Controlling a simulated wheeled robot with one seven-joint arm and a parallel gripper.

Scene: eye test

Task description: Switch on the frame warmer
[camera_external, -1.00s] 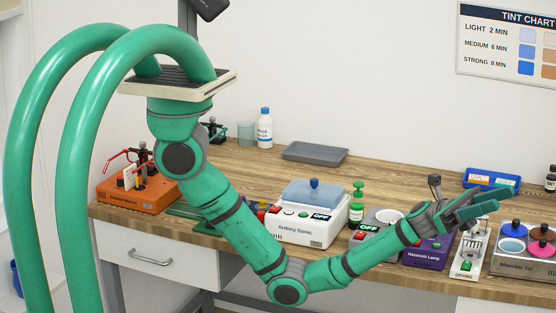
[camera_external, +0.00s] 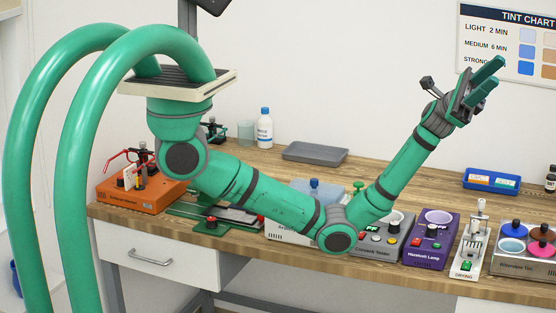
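An orange box (camera_external: 136,197) sits at the left end of the bench with a pair of red glasses (camera_external: 125,157) on top. The small label on its front is too small to read surely, so I cannot confirm that it is the frame warmer. No lit sign or switch on it can be made out. My gripper (camera_external: 484,82) is raised in the air at the upper right, in front of the wall chart. Its two fingers point up and right with a gap between them, and it looks open and empty. It is far from the orange box.
My arm crosses the bench and partly hides a white box (camera_external: 284,228). Right of it stand a grey tester (camera_external: 382,248), a purple lamp unit (camera_external: 430,247), a drying stand (camera_external: 469,252) and a tint unit (camera_external: 524,262). A grey tray (camera_external: 314,152) and bottle (camera_external: 264,131) stand behind.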

